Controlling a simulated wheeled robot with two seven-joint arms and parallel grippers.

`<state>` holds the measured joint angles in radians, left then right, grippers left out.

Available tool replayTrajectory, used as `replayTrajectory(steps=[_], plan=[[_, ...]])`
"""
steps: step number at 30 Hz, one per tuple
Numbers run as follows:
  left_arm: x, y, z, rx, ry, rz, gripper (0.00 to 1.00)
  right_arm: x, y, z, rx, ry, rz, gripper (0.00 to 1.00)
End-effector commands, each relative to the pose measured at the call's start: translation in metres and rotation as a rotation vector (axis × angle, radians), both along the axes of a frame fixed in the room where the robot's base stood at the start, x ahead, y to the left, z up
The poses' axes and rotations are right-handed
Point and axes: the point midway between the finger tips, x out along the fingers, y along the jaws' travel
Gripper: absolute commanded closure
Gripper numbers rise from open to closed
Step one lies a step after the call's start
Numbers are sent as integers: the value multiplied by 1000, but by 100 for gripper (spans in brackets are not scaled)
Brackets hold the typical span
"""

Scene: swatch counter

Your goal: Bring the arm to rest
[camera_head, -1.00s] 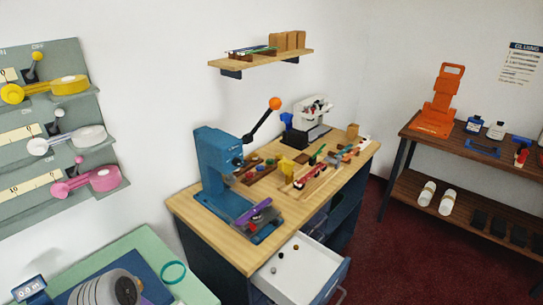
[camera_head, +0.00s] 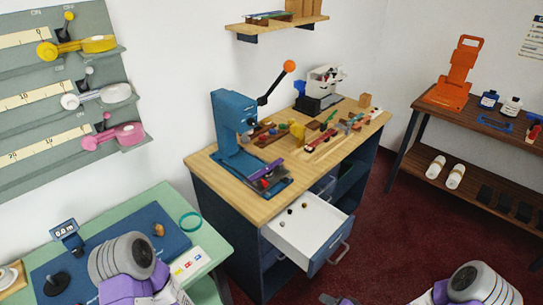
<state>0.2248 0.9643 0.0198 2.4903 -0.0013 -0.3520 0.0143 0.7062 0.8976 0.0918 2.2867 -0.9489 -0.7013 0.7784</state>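My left arm shows at the lower left as a grey ribbed joint (camera_head: 122,258) with purple parts, in front of the blue mat (camera_head: 110,235) on the green-topped table (camera_head: 150,200). My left gripper is out of the picture. My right arm shows at the lower right as a similar grey joint (camera_head: 480,284) over the dark red floor. A small dark and purple piece is cut by the bottom edge at the middle; I cannot tell what part it is. No gripper fingers can be made out, and nothing held is seen.
A wooden-topped workbench (camera_head: 222,190) with a blue lever press (camera_head: 235,130) stands in the middle. Its white drawer (camera_head: 310,228) is pulled out, with small items inside. A display panel (camera_head: 50,105) hangs left. A brown shelf table (camera_head: 420,105) stands right.

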Motion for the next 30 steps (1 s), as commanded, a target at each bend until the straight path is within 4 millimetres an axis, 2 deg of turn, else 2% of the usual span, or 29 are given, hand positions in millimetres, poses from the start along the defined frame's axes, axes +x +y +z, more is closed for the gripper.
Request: replayTrajectory(steps=[1,6,12,15,20,30], plan=[[0,0,0,0,0,0,45,-8,18,-7,-42,47,40,64],[0,0,0,0,0,0,45,-53,59,-28,-201,223,191,64],[0,0,0,0,1,0,45,-111,87,-38,-324,397,368,64],[0,0,0,0,1,0,45,-129,93,-38,-353,447,422,64],[0,0,0,0,1,0,45,-140,95,-38,-368,477,453,64],[0,0,0,0,1,0,45,-140,95,-38,-368,476,451,64]])
